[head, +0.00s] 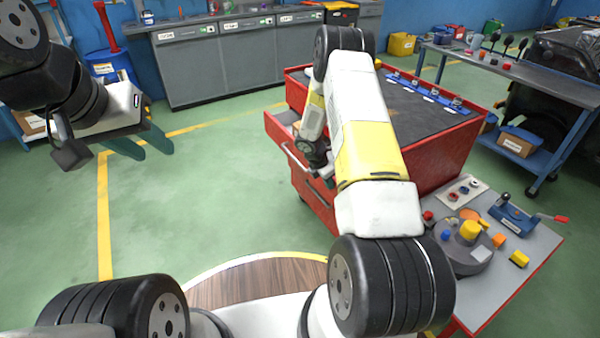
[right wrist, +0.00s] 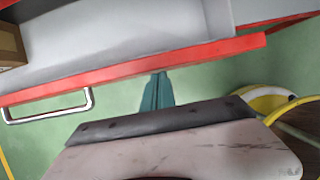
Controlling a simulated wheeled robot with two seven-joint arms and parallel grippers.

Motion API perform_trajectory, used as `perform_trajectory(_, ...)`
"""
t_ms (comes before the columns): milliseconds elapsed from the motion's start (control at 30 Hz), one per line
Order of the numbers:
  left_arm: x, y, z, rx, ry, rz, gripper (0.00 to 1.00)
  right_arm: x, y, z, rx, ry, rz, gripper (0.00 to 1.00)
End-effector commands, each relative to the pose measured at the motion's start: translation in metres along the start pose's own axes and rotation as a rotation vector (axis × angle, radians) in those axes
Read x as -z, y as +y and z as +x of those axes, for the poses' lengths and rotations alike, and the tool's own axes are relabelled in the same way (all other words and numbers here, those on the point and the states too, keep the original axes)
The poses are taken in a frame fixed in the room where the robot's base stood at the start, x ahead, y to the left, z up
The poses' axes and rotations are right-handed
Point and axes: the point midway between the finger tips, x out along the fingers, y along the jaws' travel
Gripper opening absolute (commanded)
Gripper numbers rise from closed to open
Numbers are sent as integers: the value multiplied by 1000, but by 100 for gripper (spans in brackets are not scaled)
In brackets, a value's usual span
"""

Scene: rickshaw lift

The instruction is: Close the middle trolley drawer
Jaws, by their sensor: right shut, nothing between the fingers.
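The red trolley (head: 440,150) stands right of centre in the head view, partly hidden by my right arm. One drawer (head: 281,124) is pulled out on its left side, with a silver handle (head: 292,157); I cannot tell its level for certain. In the right wrist view its red front edge (right wrist: 215,52) crosses the picture, with a grey interior and the handle (right wrist: 48,116) at left. My right gripper (right wrist: 157,88) is shut and empty, its teal tips at the drawer's front; contact is unclear. My left gripper (head: 142,144) is open and empty, over the floor at left.
A low table (head: 510,262) with a blue vice and coloured blocks stands right of the trolley. A grey workbench (head: 548,84) is further right. Grey cabinets (head: 215,65) line the back wall. The green floor left of the trolley is clear. A brown box (right wrist: 10,46) sits in the drawer.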

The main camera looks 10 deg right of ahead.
Motion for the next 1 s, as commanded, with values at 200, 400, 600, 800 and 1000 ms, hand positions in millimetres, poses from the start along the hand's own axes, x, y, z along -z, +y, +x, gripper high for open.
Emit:
perform_trajectory(200,0,0,0,0,0,0,36,-47,0,19,0,0,5,0)
perform_trajectory(400,0,0,0,0,0,0,36,-73,0,30,-1,0,3,0)
perform_trajectory(600,0,0,0,0,0,0,36,-86,0,34,0,0,0,0)
perform_trajectory(800,0,0,0,0,0,0,36,-88,0,36,0,1,0,0)
perform_trajectory(1000,0,0,0,0,0,0,36,-88,0,36,0,1,0,0)
